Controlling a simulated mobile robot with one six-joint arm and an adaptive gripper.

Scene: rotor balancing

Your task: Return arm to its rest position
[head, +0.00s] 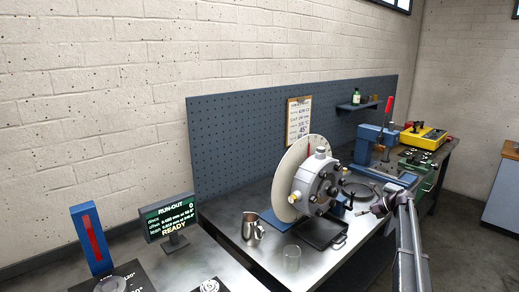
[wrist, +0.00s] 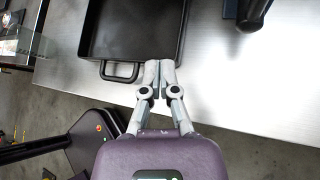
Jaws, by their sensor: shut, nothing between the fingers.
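My gripper (wrist: 158,66) is shut and empty in the wrist view, its two grey fingers together. It is over the front edge of the steel bench (wrist: 215,88), beside the handle of a black tray (wrist: 98,62). In the head view my gripper (head: 381,207) shows small, to the right of the rotor, at the end of my grey arm. The rotor (head: 322,184), with its pale disc (head: 290,178), stands on the bench to the left of my gripper, apart from it.
The black tray (head: 318,233) lies in front of the rotor. A metal mug (head: 252,226) and a clear glass (head: 291,258) stand left of it. A blue press (head: 370,147) and a yellow case (head: 424,137) are at the back right. A run-out display (head: 167,217) stands left. Floor shows beyond the bench edge.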

